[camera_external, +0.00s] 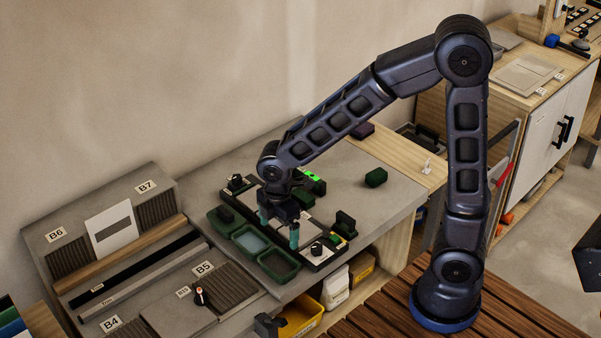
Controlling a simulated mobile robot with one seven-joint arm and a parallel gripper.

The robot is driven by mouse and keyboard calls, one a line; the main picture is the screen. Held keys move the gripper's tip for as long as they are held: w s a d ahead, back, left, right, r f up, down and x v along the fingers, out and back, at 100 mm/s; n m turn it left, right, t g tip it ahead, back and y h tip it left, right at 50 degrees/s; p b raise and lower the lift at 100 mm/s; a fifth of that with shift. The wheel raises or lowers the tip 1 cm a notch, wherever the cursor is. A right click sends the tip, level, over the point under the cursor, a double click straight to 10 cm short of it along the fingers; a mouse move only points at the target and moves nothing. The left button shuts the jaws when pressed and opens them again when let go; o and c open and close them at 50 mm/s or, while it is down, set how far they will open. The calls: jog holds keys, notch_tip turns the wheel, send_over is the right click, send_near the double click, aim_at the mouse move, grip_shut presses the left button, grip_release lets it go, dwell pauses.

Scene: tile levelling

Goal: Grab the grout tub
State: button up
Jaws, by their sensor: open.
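My gripper (279,226) points down over the dark tile board (325,255) on the grey worktop, its two teal fingers apart with nothing seen between them. Three green open tubs stand in a row along the near left side of the board: one holding a dark block (212,221), a middle one with a blue-grey content (250,243), and one that looks dark inside (279,265). I cannot tell which is the grout tub. The gripper is beside and above this row; contact cannot be told. The gripper and arm hide part of the board.
A dark green block (376,177) lies alone on the worktop (385,205), with clear room around it. Small dark green pieces (345,222) stand at the board's right edge. A sloped grey rack (150,265) with labelled bays lies to the left. Yellow bins (301,316) sit below the worktop.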

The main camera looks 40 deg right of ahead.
jog(key=f, duration=0.1)
send_over(279, 272)
jog(key=shift+f, duration=5.15)
jog(key=c, duration=0.8)
jog(key=shift+r, duration=0.15)
